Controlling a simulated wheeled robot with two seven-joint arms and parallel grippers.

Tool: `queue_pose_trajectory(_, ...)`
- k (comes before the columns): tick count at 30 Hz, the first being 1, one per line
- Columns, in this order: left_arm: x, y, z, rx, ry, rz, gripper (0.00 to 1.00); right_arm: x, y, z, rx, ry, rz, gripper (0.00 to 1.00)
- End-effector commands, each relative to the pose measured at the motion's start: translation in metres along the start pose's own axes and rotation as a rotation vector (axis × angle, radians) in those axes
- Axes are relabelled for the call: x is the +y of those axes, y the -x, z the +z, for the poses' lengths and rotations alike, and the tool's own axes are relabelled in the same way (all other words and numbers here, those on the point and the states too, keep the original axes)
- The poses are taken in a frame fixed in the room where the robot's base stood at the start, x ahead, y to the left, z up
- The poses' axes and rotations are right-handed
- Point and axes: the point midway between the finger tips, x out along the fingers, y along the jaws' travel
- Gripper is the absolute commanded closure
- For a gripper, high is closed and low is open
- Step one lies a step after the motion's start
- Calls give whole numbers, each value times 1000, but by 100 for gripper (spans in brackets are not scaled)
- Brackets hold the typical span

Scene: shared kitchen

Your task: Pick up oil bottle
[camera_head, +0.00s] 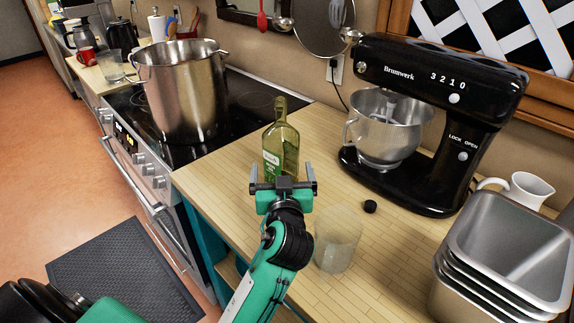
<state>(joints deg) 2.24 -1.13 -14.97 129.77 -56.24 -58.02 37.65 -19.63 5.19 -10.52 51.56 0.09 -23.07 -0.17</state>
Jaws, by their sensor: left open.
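The oil bottle (281,142) is green glass with a pale label, and it stands upright on the wooden counter, uncapped. My left gripper (283,184) is open just in front of the bottle's lower part. Its two fingers point away toward the bottle, one on each side in the picture. The gripper hides the bottle's base, and I cannot tell whether the fingers reach around it. A small black cap (370,206) lies on the counter to the right. My right gripper does not show.
A clear glass (338,240) stands close to the right of my left wrist. A black stand mixer (440,75) with a steel bowl is at the right. Stacked metal pans (510,250) fill the front right. A large steel pot (183,95) sits on the stove to the left.

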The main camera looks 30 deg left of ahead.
Motion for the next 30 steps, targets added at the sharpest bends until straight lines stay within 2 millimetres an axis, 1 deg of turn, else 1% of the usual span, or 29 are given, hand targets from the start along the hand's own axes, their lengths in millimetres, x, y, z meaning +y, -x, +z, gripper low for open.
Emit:
queue_pose_trajectory(1,0,0,7,0,0,0,1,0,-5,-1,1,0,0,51)
queue_pose_trajectory(5,0,-4,6,1,-1,0,1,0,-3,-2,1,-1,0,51)
queue_pose_trajectory(14,0,-36,2,2,-4,-1,1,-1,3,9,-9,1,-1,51)
queue_pose_trajectory(18,0,-56,-1,2,-5,-1,1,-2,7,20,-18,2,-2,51)
queue_pose_trajectory(21,0,-69,1,0,-4,0,1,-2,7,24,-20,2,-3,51)
queue_pose_trajectory(24,0,-75,2,-1,-1,0,1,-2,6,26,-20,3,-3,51)
queue_pose_trajectory(30,0,-75,3,-1,0,0,1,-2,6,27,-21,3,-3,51)
